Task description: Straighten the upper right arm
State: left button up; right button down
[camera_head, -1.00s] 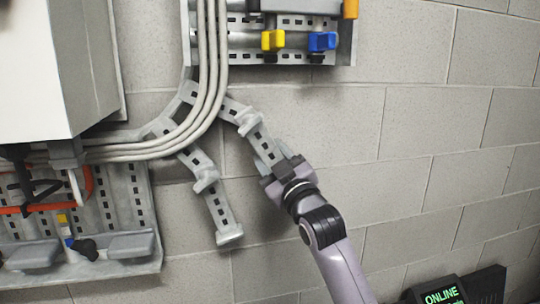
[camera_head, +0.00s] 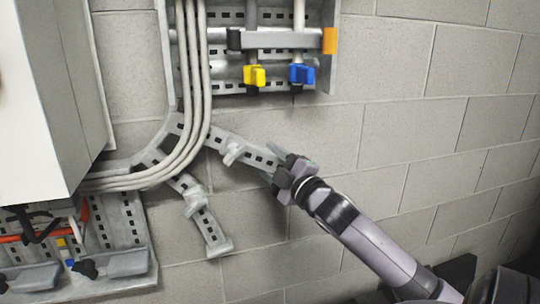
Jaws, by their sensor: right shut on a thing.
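The upper right arm (camera_head: 245,152) is a grey slotted metal strip on the wall. It runs from behind the white cables out to the right and slopes slightly down, with a raised grey clamp partway along. My right gripper (camera_head: 278,170) is shut on its outer end. A lower slotted arm (camera_head: 203,215) branches down and right from the same area, with its own clamp and a free end; no gripper touches it. The inner ends of both arms are partly hidden behind the cables. My left gripper is not in view.
White cables (camera_head: 196,80) curve down past the arms to the left. A white cabinet (camera_head: 45,100) stands at left, with a slotted panel (camera_head: 130,225) below. The block wall at right is bare.

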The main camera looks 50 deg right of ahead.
jog(key=shift+d+r, duration=0.1)
dwell(0.3)
jog(key=c, duration=0.6)
grip_release()
jog(key=shift+s+f, duration=0.2)
jog(key=shift+s, duration=0.25)
jog(key=shift+b+v, duration=0.55)
jog(key=shift+v, duration=2.6)
jog(key=shift+r, duration=0.1)
